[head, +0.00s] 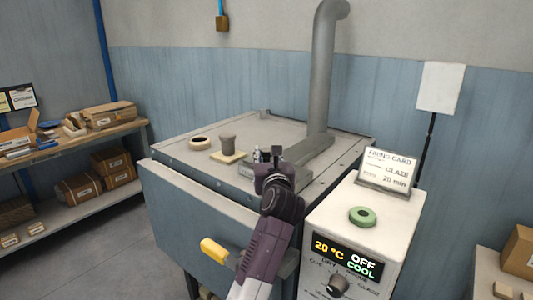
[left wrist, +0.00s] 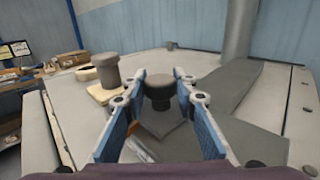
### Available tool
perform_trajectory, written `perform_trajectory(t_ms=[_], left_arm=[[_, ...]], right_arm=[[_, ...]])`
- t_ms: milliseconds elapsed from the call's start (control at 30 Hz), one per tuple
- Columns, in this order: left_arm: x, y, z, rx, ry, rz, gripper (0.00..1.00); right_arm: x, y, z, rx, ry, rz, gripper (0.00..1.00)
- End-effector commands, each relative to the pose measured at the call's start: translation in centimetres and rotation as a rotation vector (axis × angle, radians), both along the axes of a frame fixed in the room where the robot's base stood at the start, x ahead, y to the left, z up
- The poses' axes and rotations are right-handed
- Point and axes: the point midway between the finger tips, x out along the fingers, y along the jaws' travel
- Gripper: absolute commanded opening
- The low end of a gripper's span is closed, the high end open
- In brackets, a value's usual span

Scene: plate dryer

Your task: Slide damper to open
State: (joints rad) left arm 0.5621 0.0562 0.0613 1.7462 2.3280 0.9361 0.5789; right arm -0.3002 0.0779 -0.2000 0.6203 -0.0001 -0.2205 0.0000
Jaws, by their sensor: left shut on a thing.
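The dryer (head: 205,200) is a large box with a pale top and blue-grey front. A grey flue duct (head: 312,148) runs along its top to a vertical pipe (head: 323,70); the duct also shows in the left wrist view (left wrist: 228,85). A dark round damper knob (left wrist: 158,92) stands on a flat grey plate (left wrist: 172,130) beside the duct. My left gripper (left wrist: 160,80) has its two blue-padded fingers on either side of this knob and is shut on it. In the head view my left gripper (head: 268,156) hides the knob. My right gripper is not seen.
A control box (head: 360,225) with a green ring (head: 362,216) and firing card (head: 388,172) stands right. A yellow handle (head: 214,251) sticks out in front.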

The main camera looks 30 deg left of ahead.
Motion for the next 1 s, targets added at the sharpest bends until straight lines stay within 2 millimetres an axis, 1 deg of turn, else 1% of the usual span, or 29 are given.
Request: perform_trajectory(t_ms=[167,267,500,633,767,1000], left_arm=[[0.0,0.0,0.0,0.0,0.0,0.0,0.0],[0.0,-0.6,-0.1,-0.001,0.0,-0.002,0.0],[-0.3,-4.6,-0.3,-0.003,0.001,-0.004,0.0],[-0.4,-6.0,-0.2,-0.002,0.001,-0.001,0.0],[-0.5,-6.5,-0.1,-0.001,0.002,-0.001,0.0],[-0.5,-6.6,-0.1,-0.002,0.002,-0.003,0.0]], right_arm=[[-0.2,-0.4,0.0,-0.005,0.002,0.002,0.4],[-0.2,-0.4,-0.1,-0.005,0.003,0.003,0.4],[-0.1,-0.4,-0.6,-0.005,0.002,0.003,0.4],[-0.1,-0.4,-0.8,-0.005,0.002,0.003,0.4],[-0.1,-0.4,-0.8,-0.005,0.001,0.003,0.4],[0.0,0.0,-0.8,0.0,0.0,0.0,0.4]])
